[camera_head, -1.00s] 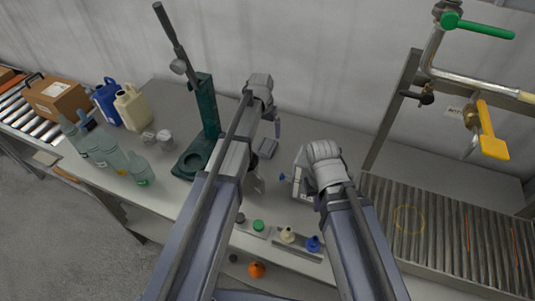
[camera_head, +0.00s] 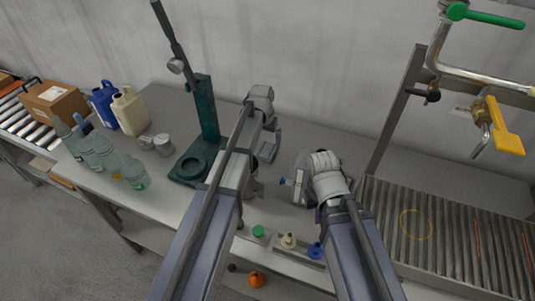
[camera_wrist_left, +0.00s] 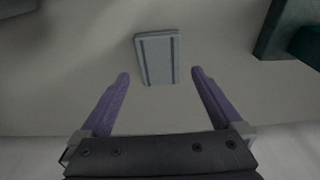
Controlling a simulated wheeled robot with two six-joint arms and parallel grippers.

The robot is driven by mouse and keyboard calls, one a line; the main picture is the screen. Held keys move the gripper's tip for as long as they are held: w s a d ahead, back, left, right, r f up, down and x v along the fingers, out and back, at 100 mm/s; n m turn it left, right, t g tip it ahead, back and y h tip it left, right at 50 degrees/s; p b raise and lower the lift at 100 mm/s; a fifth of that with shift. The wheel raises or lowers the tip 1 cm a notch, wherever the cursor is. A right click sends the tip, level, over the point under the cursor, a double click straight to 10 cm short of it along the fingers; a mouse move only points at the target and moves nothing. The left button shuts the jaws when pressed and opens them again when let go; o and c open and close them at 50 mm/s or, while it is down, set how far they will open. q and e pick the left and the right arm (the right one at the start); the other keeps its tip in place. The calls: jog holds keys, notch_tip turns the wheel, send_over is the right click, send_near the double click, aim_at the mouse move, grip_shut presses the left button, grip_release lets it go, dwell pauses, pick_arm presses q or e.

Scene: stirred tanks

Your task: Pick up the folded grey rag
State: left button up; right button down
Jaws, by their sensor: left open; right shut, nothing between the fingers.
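The folded grey rag (camera_head: 267,151) lies flat on the workbench, partly covered by my left gripper in the head view. In the left wrist view, the rag (camera_wrist_left: 158,58) is a small grey rectangle with darker stripes along its long sides. My left gripper (camera_wrist_left: 160,75) is open, with its two purple fingers apart on either side of the rag's near end. The fingers look apart from the rag, and nothing is between them in grip. My right gripper (camera_head: 286,182) is shut and empty, over the bench to the right of the rag.
Clear bottles (camera_head: 103,152), a blue jug (camera_head: 104,104) and a cream jug (camera_head: 130,110) stand further left. Coloured knobs (camera_head: 288,240) line the front edge. A ribbed roller surface (camera_head: 440,235) is at right.

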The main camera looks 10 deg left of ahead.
aim_at(268, 149)
pick_arm(q)
jog(key=f+b, duration=0.2)
jog(key=f, duration=0.1)
jog(key=f+b, duration=0.1)
jog(key=shift+w+d+f+b, duration=0.15)
jog(key=shift+w+f+b, duration=0.1)
jog(key=shift+w+b, duration=0.15)
pick_arm(e)
notch_tip(268, 149, down, 4)
jog(key=shift+f, duration=0.25)
pick_arm(q)
jog(key=shift+r, duration=0.1)
pick_arm(e)
jog(key=shift+r, duration=0.1)
pick_arm(q)
jog(key=c, duration=1.2)
